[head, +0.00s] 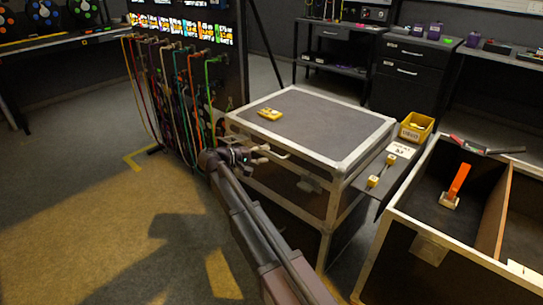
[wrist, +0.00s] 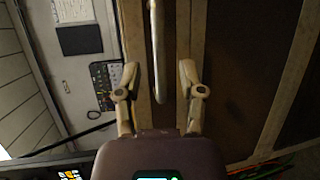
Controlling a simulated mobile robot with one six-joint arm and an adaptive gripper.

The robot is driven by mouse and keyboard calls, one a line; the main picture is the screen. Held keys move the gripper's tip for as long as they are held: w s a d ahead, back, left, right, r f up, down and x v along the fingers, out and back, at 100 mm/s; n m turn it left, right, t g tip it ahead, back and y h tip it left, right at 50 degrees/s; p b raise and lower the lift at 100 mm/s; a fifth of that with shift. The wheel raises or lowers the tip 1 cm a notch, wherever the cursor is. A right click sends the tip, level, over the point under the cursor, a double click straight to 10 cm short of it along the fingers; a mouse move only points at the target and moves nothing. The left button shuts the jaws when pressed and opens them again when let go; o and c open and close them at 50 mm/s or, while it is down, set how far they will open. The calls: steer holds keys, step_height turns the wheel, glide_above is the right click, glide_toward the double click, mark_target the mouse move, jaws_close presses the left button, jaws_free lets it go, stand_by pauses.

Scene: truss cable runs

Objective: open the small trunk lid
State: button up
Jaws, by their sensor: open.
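The small trunk (head: 310,190) stands in the middle of the head view, dark with pale metal edges. Its grey lid (head: 335,125) is shut. A pale bar handle (head: 272,141) runs along the lid's front edge; in the wrist view the bar (wrist: 158,50) comes down between my fingers. My gripper (head: 262,154) is at the front left of the lid, by the bar. In the wrist view my gripper (wrist: 160,76) is open, with one finger on each side of the bar and a gap on both sides. Whether the bar lies at fingertip depth is unclear.
A yellow device (head: 270,114) lies on the lid. A side shelf (head: 385,175) holds small yellow pieces, with a yellow bin (head: 416,127) behind. A larger open case (head: 425,250) stands at right. Hanging cables (head: 180,90) are at left. The floor at front left is clear.

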mark_target(269, 153)
steer(key=shift+x, duration=1.55)
jaws_close()
